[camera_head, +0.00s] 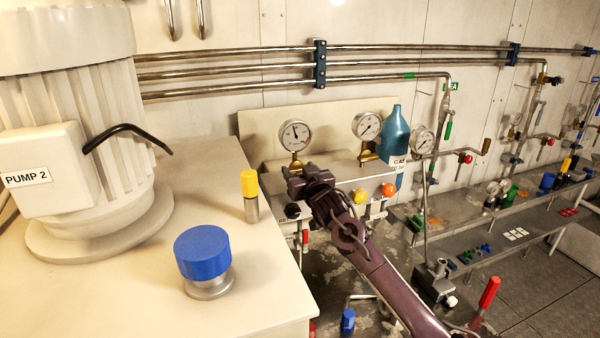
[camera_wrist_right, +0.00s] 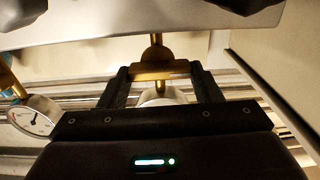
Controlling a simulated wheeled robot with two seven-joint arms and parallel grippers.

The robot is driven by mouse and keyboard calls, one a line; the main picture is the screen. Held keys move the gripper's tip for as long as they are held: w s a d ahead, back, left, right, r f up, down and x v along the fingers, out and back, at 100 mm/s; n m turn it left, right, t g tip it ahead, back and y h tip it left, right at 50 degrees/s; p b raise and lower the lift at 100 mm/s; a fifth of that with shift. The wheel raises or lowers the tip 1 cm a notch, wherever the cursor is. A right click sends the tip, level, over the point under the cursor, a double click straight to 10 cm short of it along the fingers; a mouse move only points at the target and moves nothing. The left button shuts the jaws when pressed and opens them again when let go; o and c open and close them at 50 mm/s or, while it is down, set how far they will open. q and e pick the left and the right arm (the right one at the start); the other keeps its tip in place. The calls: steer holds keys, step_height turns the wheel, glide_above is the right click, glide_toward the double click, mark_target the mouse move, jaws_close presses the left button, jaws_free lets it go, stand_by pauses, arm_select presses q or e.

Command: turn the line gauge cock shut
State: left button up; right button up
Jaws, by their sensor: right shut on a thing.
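My right gripper (camera_head: 302,182) reaches up to the left dial gauge (camera_head: 295,135) on the pale panel. In the right wrist view its two dark fingers (camera_wrist_right: 158,76) stand on either side of a brass cock (camera_wrist_right: 160,70) and are shut on it. The brass bar lies crosswise between the fingers, with a brass stem above it. In the head view the gripper covers most of this cock, and only brass under the gauge (camera_head: 296,163) shows. The gauge behind the fingers is mostly hidden in the wrist view. My left gripper is out of view.
A second gauge (camera_head: 367,126) and a blue bottle (camera_head: 395,138) stand to the right. Yellow (camera_head: 360,196) and orange (camera_head: 389,190) knobs sit just right of my gripper. A yellow-capped post (camera_head: 250,190) and a blue-capped fitting (camera_head: 203,255) stand on the left bench.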

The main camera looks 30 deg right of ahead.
steer(key=o, duration=1)
steer(key=shift+s+f, duration=0.1)
steer(key=shift+s, duration=0.15)
steer(key=b+v, duration=0.3)
steer(key=v, duration=0.4)
steer(key=shift+s, duration=0.15)
